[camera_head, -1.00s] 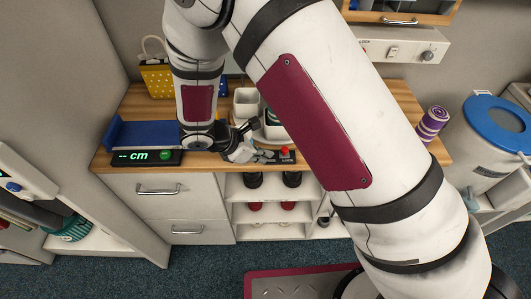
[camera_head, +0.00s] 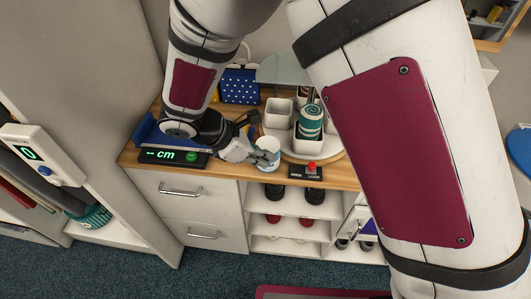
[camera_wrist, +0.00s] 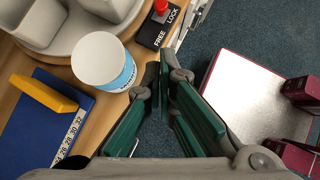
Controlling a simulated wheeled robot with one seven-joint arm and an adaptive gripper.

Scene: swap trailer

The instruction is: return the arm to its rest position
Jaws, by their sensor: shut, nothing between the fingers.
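My arm reaches over the wooden counter (camera_head: 345,176), bent with its wrist low at the counter's left part. My gripper (camera_head: 243,140) is just left of a white cup with a blue band (camera_head: 267,154). In the wrist view my gripper (camera_wrist: 163,82) has its dark green fingers close together and nothing between them. The cup (camera_wrist: 100,64) stands upright left of the fingers there, apart from them. The upper arm link hides much of the right side in the head view.
A round turntable (camera_head: 300,156) holds white square containers (camera_head: 278,112) and a teal-striped canister (camera_head: 311,121). A lock box with a red knob (camera_head: 310,171) sits at the front edge. A blue measuring tray (camera_head: 150,130) with a lit display (camera_head: 172,156) is at left. Shelves with shoes are below.

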